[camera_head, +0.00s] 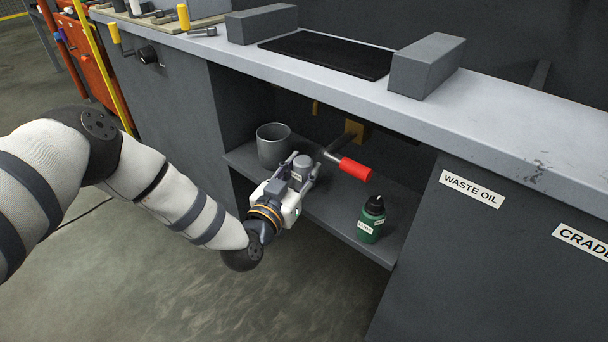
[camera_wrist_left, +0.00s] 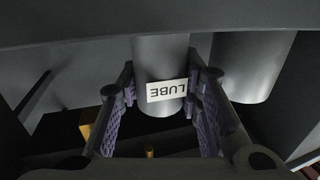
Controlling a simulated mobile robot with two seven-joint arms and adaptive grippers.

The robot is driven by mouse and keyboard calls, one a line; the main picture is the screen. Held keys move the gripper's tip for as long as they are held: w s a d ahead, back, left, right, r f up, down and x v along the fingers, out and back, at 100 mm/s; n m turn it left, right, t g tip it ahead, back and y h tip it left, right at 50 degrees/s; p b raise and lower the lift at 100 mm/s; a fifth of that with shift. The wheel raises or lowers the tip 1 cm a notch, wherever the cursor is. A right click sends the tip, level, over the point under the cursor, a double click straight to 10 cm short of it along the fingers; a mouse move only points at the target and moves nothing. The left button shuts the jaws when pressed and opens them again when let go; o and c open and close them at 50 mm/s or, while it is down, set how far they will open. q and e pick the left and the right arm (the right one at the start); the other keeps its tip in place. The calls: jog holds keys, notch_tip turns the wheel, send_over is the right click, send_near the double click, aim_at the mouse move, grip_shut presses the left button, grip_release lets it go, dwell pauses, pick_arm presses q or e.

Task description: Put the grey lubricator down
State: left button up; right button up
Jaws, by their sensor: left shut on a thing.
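My left gripper (camera_head: 304,172) reaches into the open bay under the bench and is shut on the grey lubricator (camera_head: 302,162). In the left wrist view the lubricator (camera_wrist_left: 160,58) is a grey cylinder with a white LUBE label, between the purple finger pads of the left gripper (camera_wrist_left: 160,105). The lubricator is over the grey shelf (camera_head: 330,208); I cannot tell whether its base touches it. The gripper hides part of it. My right gripper is not in view.
A grey cup (camera_head: 273,146) stands on the shelf to the left, close to the gripper. A red-handled lever (camera_head: 354,169) sticks out just right of the gripper. A green bottle (camera_head: 371,219) stands at the shelf's right. The bench top (camera_head: 340,95) overhangs the bay.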

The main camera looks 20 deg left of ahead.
pick_arm(q)
jog(key=shift+r, duration=0.2)
jog(key=shift+f, duration=0.15)
jog(key=o, duration=1.2)
jog(key=shift+o, duration=0.2)
jog(key=shift+r, duration=0.2)
jog(key=s+a+p, duration=0.1)
jog(key=s+p, duration=0.3)
jog(key=s, duration=0.8)
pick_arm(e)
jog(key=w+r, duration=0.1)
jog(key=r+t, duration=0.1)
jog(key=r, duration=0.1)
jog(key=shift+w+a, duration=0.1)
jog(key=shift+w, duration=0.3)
pick_arm(q)
jog(key=shift+f, duration=0.1)
